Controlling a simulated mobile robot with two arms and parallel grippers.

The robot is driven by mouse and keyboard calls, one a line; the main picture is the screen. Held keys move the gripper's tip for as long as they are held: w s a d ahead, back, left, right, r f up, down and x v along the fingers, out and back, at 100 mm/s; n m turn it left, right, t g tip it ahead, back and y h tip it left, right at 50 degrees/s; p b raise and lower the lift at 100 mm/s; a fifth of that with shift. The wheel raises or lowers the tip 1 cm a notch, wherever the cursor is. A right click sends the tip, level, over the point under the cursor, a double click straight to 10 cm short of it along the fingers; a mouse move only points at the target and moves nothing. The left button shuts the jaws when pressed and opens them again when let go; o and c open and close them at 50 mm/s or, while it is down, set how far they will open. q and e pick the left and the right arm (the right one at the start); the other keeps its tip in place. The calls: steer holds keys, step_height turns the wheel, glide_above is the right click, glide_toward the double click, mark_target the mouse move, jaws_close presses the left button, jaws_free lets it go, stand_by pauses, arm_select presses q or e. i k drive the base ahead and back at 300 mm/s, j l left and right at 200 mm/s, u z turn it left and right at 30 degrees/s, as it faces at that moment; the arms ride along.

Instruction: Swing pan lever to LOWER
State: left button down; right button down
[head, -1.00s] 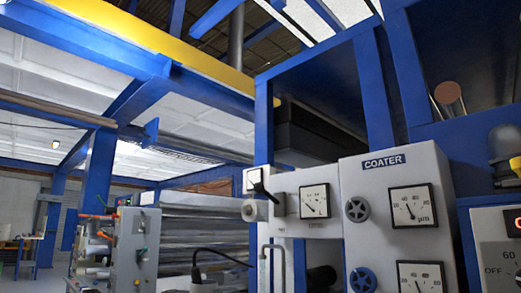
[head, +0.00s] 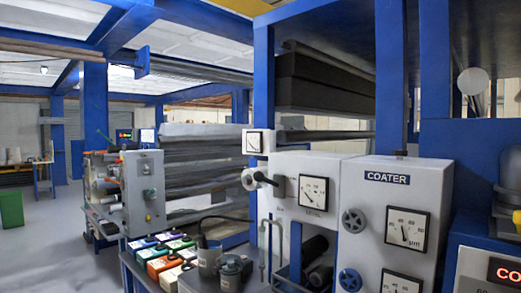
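A black-handled lever (head: 265,178) sticks out from the left side of a light grey panel box (head: 310,205) in the middle of the view. The lever handle points down and to the right. Neither of my grippers is in view.
The COATER panel (head: 388,220) with handwheels and dials stands to the right. Several coloured containers (head: 168,257) and dark pots (head: 232,271) fill a bench at the lower middle. A grey control box (head: 143,190) stands left. Open floor (head: 45,250) lies at far left.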

mark_target(258, 176)
steer(key=z, duration=0.45)
steer(key=i+j+z, duration=0.3)
steer(key=j+z, duration=0.3)
steer(key=i+j+z, duration=0.1)
steer(key=j+z, duration=0.15)
steer(key=j, duration=0.25)
steer(key=i+j, duration=0.1)
steer(key=j, duration=0.4)
steer(key=i+j+z, duration=0.1)
steer(key=j, duration=0.35)
steer(key=i+j, duration=0.1)
steer(key=j, duration=0.4)
